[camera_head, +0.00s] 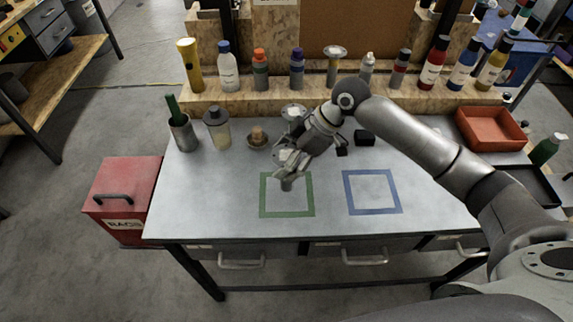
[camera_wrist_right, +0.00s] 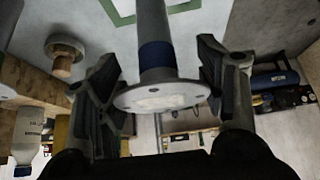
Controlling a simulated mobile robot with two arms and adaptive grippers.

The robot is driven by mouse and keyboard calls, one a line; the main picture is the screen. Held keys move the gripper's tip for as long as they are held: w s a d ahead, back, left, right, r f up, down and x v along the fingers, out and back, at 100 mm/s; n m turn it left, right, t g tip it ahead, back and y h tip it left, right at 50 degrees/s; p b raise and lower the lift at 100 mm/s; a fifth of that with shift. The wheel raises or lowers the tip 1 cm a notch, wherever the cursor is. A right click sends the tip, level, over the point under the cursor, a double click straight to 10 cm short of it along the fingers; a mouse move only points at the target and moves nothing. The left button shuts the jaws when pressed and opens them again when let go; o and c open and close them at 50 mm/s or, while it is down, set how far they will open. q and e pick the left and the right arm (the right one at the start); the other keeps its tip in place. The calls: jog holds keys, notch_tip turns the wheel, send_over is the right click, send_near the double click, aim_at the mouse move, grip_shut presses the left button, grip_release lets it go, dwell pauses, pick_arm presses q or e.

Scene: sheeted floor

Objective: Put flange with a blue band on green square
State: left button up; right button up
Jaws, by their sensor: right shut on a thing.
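The flange with a blue band (camera_wrist_right: 155,56) is between the fingers of my right gripper (camera_wrist_right: 162,88) in the right wrist view. Its pale round disc faces the camera, and its grey stem points away toward the table. In the head view my right gripper (camera_head: 291,161) is shut on the flange (camera_head: 287,185), which is mostly hidden by the fingers. The flange's low end shows inside the outline of the green square (camera_head: 263,195) on the table. I cannot tell whether it touches the surface. My left gripper is not in view.
A blue square (camera_head: 348,192) lies right of the green one. A small wooden-topped piece (camera_head: 258,138), a bottle (camera_head: 218,130) and a metal cup (camera_head: 184,134) stand behind left. A red tray (camera_head: 490,130) is at the right. Several bottles line the back shelf.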

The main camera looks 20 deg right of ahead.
notch_tip(320, 180, down, 3)
jog(key=shift+w+f+p, duration=0.1)
jog(key=shift+p, duration=0.7)
jog(key=shift+f, duration=0.2)
jog(key=o, duration=1.2)
jog(key=shift+c, duration=0.2)
